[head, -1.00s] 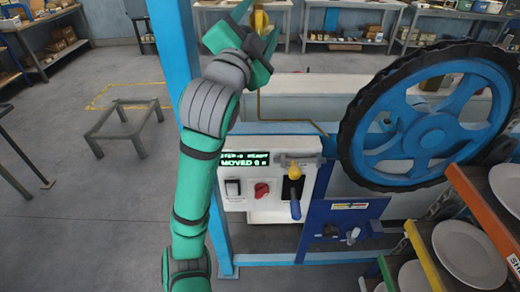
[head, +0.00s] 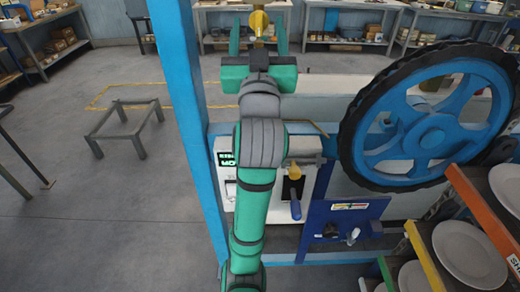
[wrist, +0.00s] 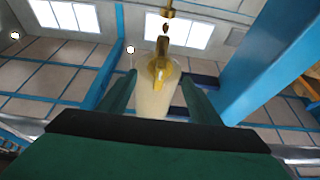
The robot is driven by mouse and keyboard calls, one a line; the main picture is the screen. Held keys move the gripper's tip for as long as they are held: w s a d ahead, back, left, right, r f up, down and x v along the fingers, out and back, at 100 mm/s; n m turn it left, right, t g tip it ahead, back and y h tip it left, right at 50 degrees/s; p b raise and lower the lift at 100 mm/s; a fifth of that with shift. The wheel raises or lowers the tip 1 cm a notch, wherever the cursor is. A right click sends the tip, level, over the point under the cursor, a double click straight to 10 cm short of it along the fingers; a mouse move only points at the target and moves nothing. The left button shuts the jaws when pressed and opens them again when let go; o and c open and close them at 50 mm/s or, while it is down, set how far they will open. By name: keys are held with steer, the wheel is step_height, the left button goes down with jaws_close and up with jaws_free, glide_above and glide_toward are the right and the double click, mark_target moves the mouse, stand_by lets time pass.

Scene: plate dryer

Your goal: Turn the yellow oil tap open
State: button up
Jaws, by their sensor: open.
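The yellow oil tap (head: 259,22) shows at the top of the head view, between the raised fingers of my gripper (head: 258,38). In the wrist view the yellow tap (wrist: 160,70) hangs in front of a pale, rounded oil vessel, with a brass fitting above it. My gripper (wrist: 155,95) is open, one green finger on each side of the tap and apart from it in the picture. I cannot tell how deep the tap sits between the fingers.
A blue post (head: 180,90) stands left of my arm. A large blue handwheel (head: 432,125) is to the right. The control panel (head: 310,190) with a yellow-knobbed lever is partly hidden behind my arm. Plate racks (head: 450,240) fill the lower right.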

steer(key=f+v, duration=0.1)
steer(key=v, duration=0.7)
step_height(320, 180, down, 24)
steer(key=s+g, duration=0.1)
steer(key=g, duration=0.1)
steer(key=shift+s+d+f, duration=0.2)
steer(key=shift+s+f, duration=0.05)
steer(key=shift+s, duration=0.1)
stand_by(0.3)
steer(key=s+f+g, duration=0.1)
steer(key=s+f, duration=0.6)
steer(key=f, duration=0.3)
steer(key=s+f+g, duration=0.2)
steer(key=s+f, duration=0.5)
steer(key=f, duration=0.2)
steer(key=s+f+g, duration=0.1)
steer(key=s+f, duration=0.3)
steer(key=s, duration=0.7)
steer(key=s+f+g, duration=0.1)
steer(key=s+f, duration=0.3)
steer(key=s, duration=0.7)
steer(key=shift+s+a, duration=0.3)
steer(key=shift+s, duration=0.05)
